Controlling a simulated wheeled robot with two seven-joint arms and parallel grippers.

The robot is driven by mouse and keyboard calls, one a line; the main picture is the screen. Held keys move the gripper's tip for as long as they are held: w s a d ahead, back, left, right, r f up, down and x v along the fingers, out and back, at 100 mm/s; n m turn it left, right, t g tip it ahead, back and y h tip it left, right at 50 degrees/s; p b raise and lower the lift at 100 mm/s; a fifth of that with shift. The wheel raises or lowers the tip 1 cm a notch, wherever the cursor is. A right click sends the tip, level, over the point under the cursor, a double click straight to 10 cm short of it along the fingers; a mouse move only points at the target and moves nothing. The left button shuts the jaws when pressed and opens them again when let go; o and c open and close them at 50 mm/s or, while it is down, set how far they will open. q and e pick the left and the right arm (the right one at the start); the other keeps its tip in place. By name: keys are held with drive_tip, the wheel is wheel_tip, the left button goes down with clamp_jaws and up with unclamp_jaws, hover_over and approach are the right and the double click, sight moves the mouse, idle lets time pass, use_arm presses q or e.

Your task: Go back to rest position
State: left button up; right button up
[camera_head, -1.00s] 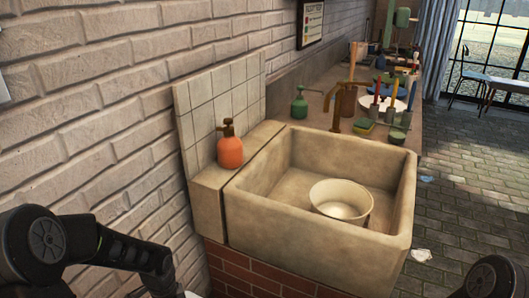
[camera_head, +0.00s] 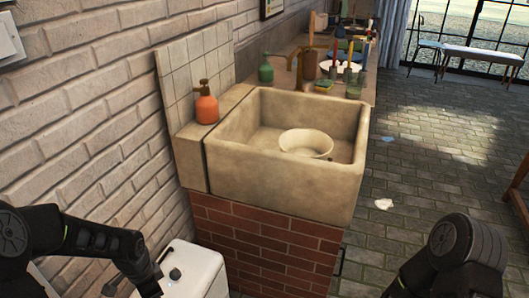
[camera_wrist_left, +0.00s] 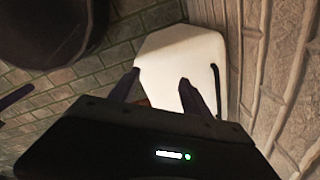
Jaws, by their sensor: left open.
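My left arm comes in from the left in the head view and hangs bent and low beside the brick wall. In the left wrist view, my left gripper (camera_wrist_left: 157,82) has its two fingers apart with nothing between them. It is above a white box-like bin (camera_wrist_left: 170,55), which also shows in the head view (camera_head: 196,272). A dark, rounded part of my right arm shows at the bottom right of the head view. My right gripper is out of view.
A stone sink (camera_head: 280,190) on a brick base (camera_head: 265,240) holds a pale bowl (camera_head: 306,143). An orange soap bottle (camera_head: 206,104) stands on its left ledge. A counter with a plate, brushes and cups lies behind. The paved floor (camera_head: 430,160) to the right is mostly clear.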

use_arm(q)
drive_tip(key=d+n, duration=0.1)
drive_tip(key=w+d+f+n+t+h, duration=0.1)
drive_tip(key=d, duration=0.1)
drive_tip(key=w+d+f+n, duration=0.1)
drive_tip(key=d+n, duration=0.1)
drive_tip(key=shift+w+d+f+t, duration=0.1)
drive_tip(key=shift+w+d+t, duration=0.15)
drive_tip(key=shift+t, duration=0.15)
drive_tip(key=s+d+f+n+h, duration=0.25)
drive_tip(key=d+f+n, duration=0.25)
drive_tip(key=d, duration=0.4)
drive_tip(key=s+d+f+n+g, duration=0.1)
drive_tip(key=s+d+f, duration=0.35)
drive_tip(key=s, duration=0.35)
drive_tip(key=s+d+f+n+g, duration=0.1)
drive_tip(key=s+d+f, duration=0.2)
drive_tip(key=s+d, duration=0.3)
wheel_tip(320, 180, up, 14)
drive_tip(key=s+p, duration=0.1)
drive_tip(key=p, duration=1.2)
drive_tip(key=shift+s+a+f, duration=0.2)
drive_tip(key=shift+f, duration=0.05)
drive_tip(key=shift+h, duration=0.25)
drive_tip(key=shift+c, duration=0.5)
